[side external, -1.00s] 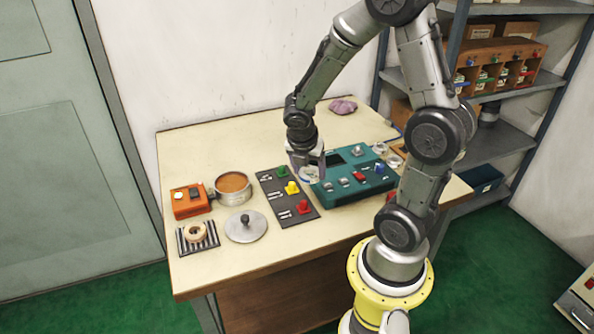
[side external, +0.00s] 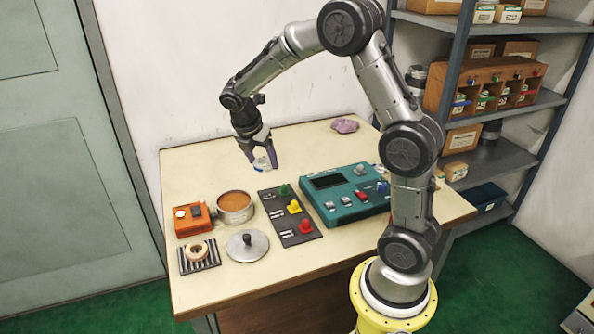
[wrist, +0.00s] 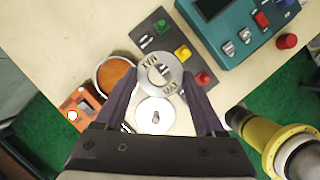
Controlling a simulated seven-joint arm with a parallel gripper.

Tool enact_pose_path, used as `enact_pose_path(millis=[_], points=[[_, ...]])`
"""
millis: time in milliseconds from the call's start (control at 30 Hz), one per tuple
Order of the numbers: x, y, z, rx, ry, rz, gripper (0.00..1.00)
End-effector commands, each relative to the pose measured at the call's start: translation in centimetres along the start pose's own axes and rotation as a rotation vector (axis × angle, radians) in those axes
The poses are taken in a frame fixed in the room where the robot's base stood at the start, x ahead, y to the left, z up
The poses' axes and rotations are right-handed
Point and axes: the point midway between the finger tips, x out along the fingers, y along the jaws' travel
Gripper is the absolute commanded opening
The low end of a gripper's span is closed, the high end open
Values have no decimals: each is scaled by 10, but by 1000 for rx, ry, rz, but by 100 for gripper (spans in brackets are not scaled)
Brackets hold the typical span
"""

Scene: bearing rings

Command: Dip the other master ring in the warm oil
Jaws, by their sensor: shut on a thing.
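My gripper (side external: 262,160) is shut on a silvery master ring (wrist: 160,74) with dark lettering on its face. It holds the ring in the air above the table, behind the colored-knob panel. In the wrist view the ring sits between the two fingertips. The pot of brown oil (side external: 235,202) stands open on the table, to the left of and below the held ring; it also shows in the wrist view (wrist: 115,74). A tan ring (side external: 197,251) lies on a striped rack (side external: 211,262) at the front left.
An orange control box (side external: 192,219) stands left of the pot. A round lid with a knob (side external: 247,246) lies in front of it. A dark panel with green, yellow and red knobs (side external: 290,228) and a teal console (side external: 340,212) are to the right. The back left is clear.

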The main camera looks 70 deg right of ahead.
Motion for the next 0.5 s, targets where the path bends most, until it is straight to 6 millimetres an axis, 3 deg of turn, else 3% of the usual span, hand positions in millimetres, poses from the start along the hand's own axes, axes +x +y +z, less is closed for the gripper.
enact_pose_path(millis=[33,100,233,367,500], points=[[5,21,-3,-4,0,0,0],[11,44,-9,-8,1,1,0],[26,78,-23,-17,0,5,0],[42,96,-39,-31,0,12,0],[54,96,-49,-40,0,18,0]])
